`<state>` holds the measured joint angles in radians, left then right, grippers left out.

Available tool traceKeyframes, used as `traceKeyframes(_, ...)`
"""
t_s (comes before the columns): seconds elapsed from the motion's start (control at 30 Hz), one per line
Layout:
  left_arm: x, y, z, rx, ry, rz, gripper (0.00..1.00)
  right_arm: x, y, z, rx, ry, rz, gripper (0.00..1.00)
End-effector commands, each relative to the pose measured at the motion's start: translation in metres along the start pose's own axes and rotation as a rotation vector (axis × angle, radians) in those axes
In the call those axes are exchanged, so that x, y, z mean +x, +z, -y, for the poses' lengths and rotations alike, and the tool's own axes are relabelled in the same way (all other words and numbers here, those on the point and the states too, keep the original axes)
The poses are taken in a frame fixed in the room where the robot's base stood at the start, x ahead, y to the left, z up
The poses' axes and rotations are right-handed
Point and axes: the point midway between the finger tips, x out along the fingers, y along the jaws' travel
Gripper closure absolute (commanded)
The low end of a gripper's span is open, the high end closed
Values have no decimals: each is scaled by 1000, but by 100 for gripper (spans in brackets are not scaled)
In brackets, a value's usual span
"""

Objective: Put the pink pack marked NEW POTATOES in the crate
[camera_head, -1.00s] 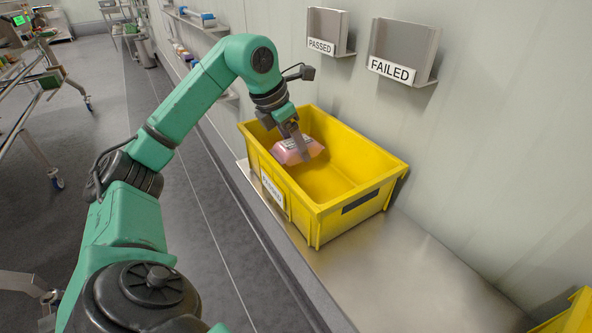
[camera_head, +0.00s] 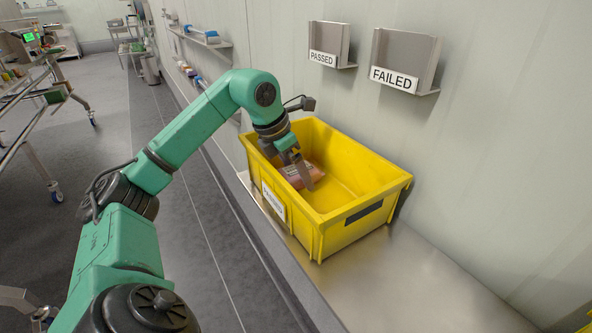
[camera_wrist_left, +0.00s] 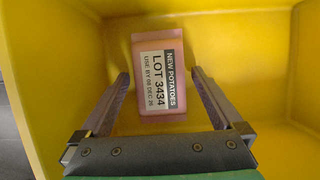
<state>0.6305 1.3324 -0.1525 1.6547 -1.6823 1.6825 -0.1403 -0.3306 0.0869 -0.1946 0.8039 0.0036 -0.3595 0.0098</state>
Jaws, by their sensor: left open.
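The pink pack (camera_wrist_left: 158,70) has a label reading NEW POTATOES and LOT 3434 in the left wrist view. It lies inside the yellow crate (camera_head: 335,235), towards its far left end, and shows partly behind my gripper in the head view (camera_head: 291,171). My left gripper (camera_head: 306,182) reaches down into the crate over the pack. In the left wrist view its two fingers (camera_wrist_left: 160,78) are spread, with gaps between them and the pack's sides. My right gripper does not show.
The crate stands on a metal counter (camera_head: 400,283) against the wall. Holders marked PASSED (camera_head: 324,58) and FAILED (camera_head: 395,77) hang on the wall above.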

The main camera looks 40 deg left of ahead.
Motion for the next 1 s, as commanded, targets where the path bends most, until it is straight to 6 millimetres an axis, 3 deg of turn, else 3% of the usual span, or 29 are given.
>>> traceKeyframes(0.27, -68, 3, -1, -1, 4, 4, 0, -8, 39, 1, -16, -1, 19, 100)
traceKeyframes(0.4, -104, 3, -1, -1, 2, 3, 0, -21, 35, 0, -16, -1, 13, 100)
traceKeyframes(0.5, -118, 2, 0, -1, 1, 2, 0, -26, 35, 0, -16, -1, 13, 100)
traceKeyframes(1.0, -121, 0, 0, 0, 0, 0, 0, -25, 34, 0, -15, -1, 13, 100)
